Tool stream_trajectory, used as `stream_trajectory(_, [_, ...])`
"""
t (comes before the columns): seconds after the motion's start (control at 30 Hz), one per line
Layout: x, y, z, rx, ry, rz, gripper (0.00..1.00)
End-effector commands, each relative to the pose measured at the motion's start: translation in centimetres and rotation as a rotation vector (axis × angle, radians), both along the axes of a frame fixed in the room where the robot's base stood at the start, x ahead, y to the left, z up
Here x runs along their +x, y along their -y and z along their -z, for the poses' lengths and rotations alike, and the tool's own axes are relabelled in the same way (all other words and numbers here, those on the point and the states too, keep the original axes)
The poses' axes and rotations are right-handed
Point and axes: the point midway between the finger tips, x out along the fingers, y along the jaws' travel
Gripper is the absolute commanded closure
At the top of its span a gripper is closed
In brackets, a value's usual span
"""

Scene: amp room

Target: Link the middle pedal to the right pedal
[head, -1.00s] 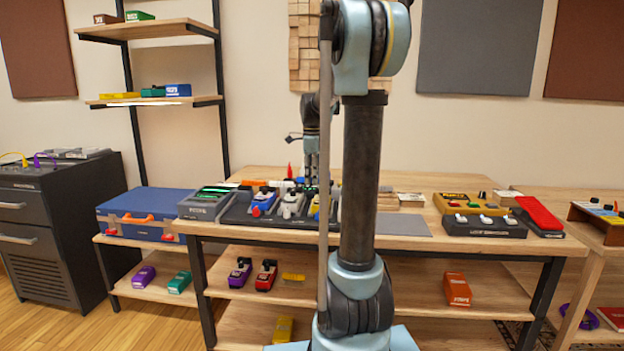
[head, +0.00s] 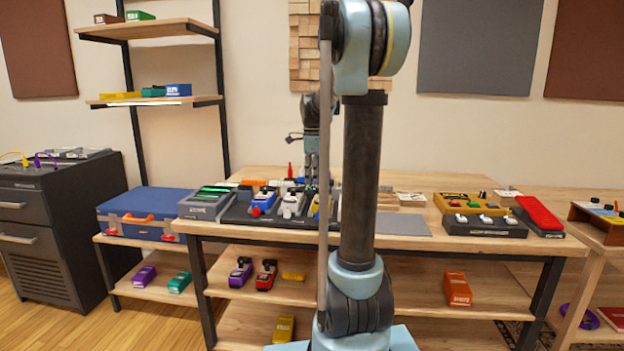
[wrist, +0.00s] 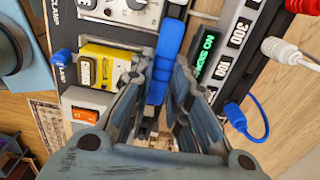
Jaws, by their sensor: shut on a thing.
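In the head view, a blue pedal (head: 263,203), a white middle pedal (head: 291,205) and a partly hidden yellow-and-blue right pedal (head: 315,208) stand in a row on a dark board (head: 238,214). My gripper (head: 309,179) points down behind them, its tips partly hidden. In the wrist view, my gripper (wrist: 167,75) is shut on a long blue piece (wrist: 167,50), which lies between its fingers. I cannot tell whether this is a patch link or another part. A white unit with knobs (wrist: 130,10) and a yellow block (wrist: 105,68) lie left of the fingers.
A grey unit with a green display (head: 205,203) stands left of the pedals; its display (wrist: 203,58) is close to my fingers in the wrist view. A blue cable (wrist: 236,115) hangs nearby. A grey mat (head: 402,224) is bare at the right. A yellow unit (head: 470,203) stands beyond it.

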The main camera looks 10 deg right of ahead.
Motion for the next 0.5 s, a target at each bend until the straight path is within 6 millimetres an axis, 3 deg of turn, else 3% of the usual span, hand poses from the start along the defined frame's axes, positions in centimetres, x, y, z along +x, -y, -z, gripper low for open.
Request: stream_trajectory(0.5, [-0.02, 0.03, 0.86, 0.0, 0.0, 0.0, 1.0])
